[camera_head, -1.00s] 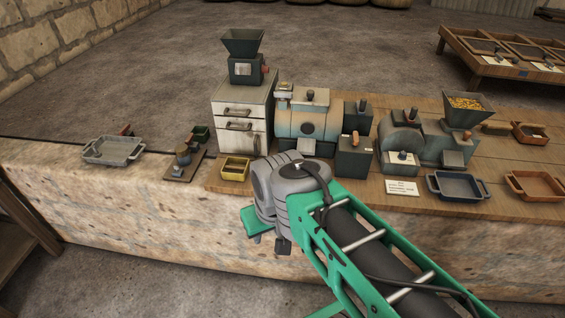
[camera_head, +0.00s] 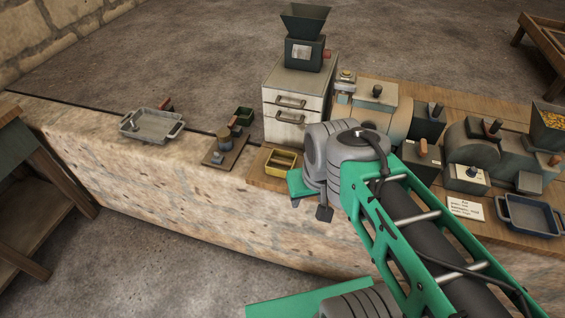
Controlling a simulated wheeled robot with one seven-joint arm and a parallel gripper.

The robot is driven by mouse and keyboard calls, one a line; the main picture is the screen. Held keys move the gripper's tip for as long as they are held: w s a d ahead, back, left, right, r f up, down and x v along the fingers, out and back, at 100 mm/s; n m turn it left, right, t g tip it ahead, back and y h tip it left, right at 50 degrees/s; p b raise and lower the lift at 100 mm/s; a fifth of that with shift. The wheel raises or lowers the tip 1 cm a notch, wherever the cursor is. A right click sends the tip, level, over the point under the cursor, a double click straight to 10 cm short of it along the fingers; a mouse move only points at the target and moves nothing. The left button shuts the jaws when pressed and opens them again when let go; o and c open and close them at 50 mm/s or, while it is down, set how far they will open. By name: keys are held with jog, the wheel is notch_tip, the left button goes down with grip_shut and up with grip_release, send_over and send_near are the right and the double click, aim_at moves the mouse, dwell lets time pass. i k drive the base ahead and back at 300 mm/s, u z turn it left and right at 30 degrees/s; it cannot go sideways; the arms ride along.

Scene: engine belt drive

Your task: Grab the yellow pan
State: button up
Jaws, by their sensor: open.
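The yellow pan (camera_head: 279,169) is a small rectangular tray on the wooden board at the front edge of the stone bench, just below the white drawer cabinet. My gripper (camera_head: 312,202) is open, seen partly behind my grey wrist. It hangs in front of the bench edge, just to the right of and below the pan in the picture. It looks apart from the pan. The pan's right end is close to my wrist in the picture, and the gap in depth is hard to judge.
A white drawer cabinet (camera_head: 294,103) with a dark hopper machine (camera_head: 305,52) stands behind the pan. Engine parts (camera_head: 472,150) and a blue tray (camera_head: 530,215) stand right.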

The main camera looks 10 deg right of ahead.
aim_at(279, 161)
jog(key=u, duration=0.55)
jog(key=k, duration=0.65)
jog(key=u, duration=1.05)
jog(key=i, duration=0.9)
jog(key=u, duration=0.1)
